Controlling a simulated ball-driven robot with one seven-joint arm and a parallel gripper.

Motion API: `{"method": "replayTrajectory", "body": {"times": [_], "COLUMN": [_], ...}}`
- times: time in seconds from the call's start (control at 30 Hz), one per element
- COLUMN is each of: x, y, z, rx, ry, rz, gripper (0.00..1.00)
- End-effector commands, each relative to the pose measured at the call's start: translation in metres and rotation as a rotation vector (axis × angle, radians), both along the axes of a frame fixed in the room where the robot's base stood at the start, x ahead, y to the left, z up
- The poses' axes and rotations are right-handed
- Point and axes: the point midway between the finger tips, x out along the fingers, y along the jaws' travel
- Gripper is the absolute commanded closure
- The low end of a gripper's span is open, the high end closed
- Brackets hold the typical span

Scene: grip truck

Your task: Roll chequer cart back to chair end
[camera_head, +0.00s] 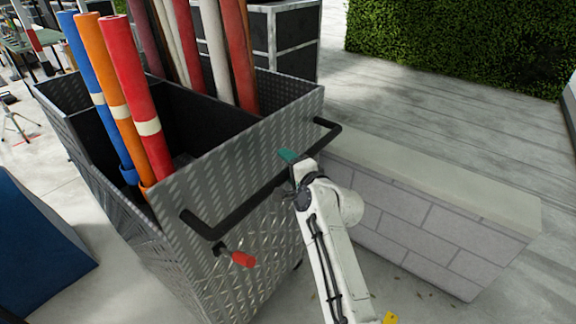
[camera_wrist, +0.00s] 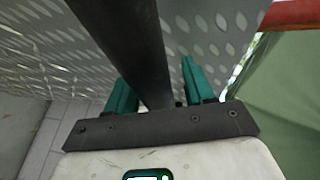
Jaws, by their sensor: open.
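The chequer cart (camera_head: 215,178) is a grey metal bin with a raised diamond pattern, standing on the floor left of centre in the head view. Coloured rolls stand in it. Its black handle bar (camera_head: 252,203) runs along the near side. My gripper (camera_head: 288,157) is at the right part of this handle, with one teal finger showing. In the wrist view, my gripper (camera_wrist: 155,76) is open with the dark bar (camera_wrist: 146,50) running between its two teal fingers. I cannot tell whether a finger touches the bar. I cannot make out a chair for certain.
A low pale block wall (camera_head: 430,225) stands close on the cart's right, beside my arm. A blue block (camera_head: 35,245) is at the left. Dark cases (camera_head: 292,45) stand behind the cart, and a hedge (camera_head: 460,45) at the back right. Paved floor (camera_head: 400,110) is open beyond the wall.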

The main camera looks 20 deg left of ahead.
Motion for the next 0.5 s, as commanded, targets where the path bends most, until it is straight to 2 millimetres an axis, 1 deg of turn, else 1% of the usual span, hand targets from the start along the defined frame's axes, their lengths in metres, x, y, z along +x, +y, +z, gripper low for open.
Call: {"method": "replayTrajectory", "body": {"times": [0.13,0.23,0.5], "x": [-0.003,-0.008,-0.034], "y": [-0.004,-0.010,-0.039], "z": [0.000,0.002,0.008], "rx": [0.001,0.000,0.001], "ry": [0.001,0.000,0.001], "rz": [0.000,-0.001,0.000], "gripper": [0.47,0.47,0.47]}}
